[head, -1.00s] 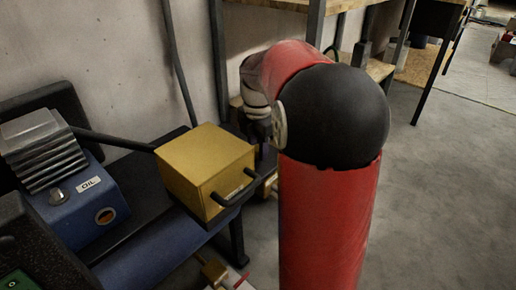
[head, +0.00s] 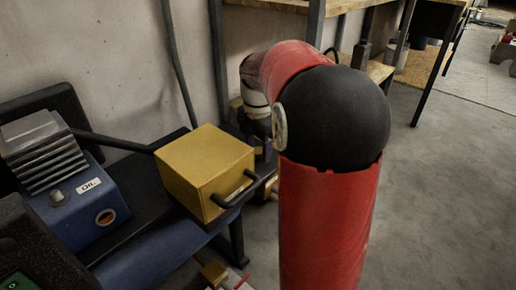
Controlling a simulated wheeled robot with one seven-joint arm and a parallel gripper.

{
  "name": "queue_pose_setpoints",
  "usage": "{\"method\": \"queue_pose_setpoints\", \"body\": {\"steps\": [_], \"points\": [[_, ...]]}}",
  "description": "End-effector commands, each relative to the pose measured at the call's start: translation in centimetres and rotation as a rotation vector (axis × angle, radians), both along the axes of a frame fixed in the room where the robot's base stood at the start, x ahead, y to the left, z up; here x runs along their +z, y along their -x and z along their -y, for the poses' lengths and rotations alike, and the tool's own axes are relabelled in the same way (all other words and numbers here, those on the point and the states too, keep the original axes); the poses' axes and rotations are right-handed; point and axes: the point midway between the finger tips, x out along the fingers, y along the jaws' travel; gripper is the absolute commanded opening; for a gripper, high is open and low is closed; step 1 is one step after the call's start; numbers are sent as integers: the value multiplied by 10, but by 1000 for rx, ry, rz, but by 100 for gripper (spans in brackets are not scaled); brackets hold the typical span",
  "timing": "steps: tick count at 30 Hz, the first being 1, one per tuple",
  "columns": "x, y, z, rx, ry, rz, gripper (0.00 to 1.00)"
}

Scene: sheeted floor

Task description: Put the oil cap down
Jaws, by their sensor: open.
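A blue machine (head: 82,215) with an oil label stands at the left in the head view. A small grey knob (head: 57,197) sits upright on its top, beside the silver fins. I cannot tell whether this knob is the oil cap, and no loose cap can be made out. My red arm rises in the middle and bends back and left. Its wrist goes down behind the yellow box (head: 190,168). My gripper is hidden behind the box and arm, so its fingers and anything between them cannot be seen.
The yellow box with a black handle (head: 235,190) stands on the dark bench (head: 150,240), close to my wrist. A wooden-topped table (head: 290,6) stands behind my arm against the wall. The grey floor (head: 445,200) at the right is clear.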

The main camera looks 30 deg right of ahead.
Motion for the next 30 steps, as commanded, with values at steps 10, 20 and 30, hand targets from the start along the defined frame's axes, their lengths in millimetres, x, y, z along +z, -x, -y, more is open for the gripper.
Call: {"method": "queue_pose_setpoints", "body": {"steps": [10, 20, 30], "points": [[75, -1, 0, 0, 2, 5, 53], [112, 0, 0, 0, 0, 3, 53], [114, 0, -1, 0, 1, 2, 53]]}}
